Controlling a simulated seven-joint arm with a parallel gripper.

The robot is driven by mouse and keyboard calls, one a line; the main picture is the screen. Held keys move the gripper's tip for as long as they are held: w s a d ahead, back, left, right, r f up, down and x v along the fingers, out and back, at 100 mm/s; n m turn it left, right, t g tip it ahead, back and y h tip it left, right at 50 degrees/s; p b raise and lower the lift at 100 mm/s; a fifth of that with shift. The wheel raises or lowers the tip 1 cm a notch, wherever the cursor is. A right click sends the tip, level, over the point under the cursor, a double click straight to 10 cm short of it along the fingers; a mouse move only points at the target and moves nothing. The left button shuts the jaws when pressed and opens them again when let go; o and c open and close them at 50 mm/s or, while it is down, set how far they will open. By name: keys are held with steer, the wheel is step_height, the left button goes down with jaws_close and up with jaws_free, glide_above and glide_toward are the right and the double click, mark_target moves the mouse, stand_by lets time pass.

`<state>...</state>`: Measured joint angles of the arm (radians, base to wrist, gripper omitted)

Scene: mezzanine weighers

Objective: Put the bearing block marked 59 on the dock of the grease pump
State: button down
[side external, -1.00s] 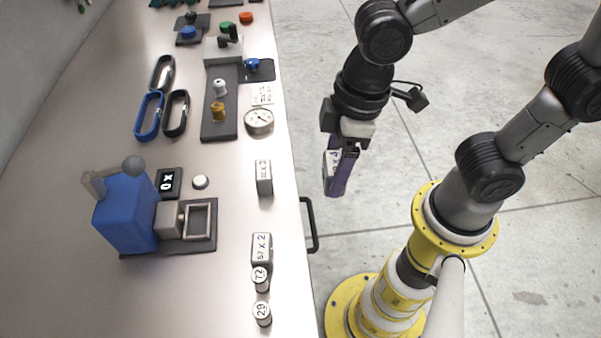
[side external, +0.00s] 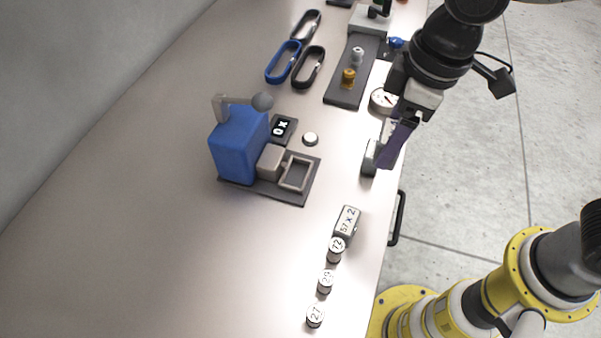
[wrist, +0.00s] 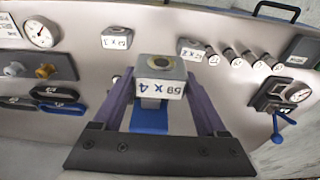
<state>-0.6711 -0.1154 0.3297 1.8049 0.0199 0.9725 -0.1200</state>
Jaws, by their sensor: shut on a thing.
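My gripper (side external: 392,155) is shut on the bearing block marked 59 x 4 (wrist: 160,80), a grey block with a round hole on top and a white label, upside down in the wrist view. In the side view my gripper hangs near the bench's front edge, and the fingers mostly hide the block. The grease pump (side external: 238,146) is a blue body with a grey lever, left of my gripper. On its dark base is an empty square frame (side external: 292,188), apparently the dock. In the wrist view a blue part (wrist: 149,120), apparently the pump, shows behind the held block.
A small grey block (side external: 369,160) stands beside my fingers. A block marked 57 x 2 (side external: 347,222) and several round weights (side external: 325,281) line the front edge. Carabiners (side external: 283,62) and a gauge (side external: 382,100) lie behind.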

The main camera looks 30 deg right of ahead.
steer(key=w+a+f, duration=0.6)
steer(key=w, duration=0.1)
steer(key=w+a+f, duration=0.3)
steer(key=w+f, duration=0.1)
steer(key=shift+w+a+f, duration=0.3)
steer(key=shift+a+f, duration=0.05)
steer(key=shift+f, duration=1.75)
steer(key=shift+f, duration=0.15)
jaws_free()
steer(key=shift+d, duration=0.1)
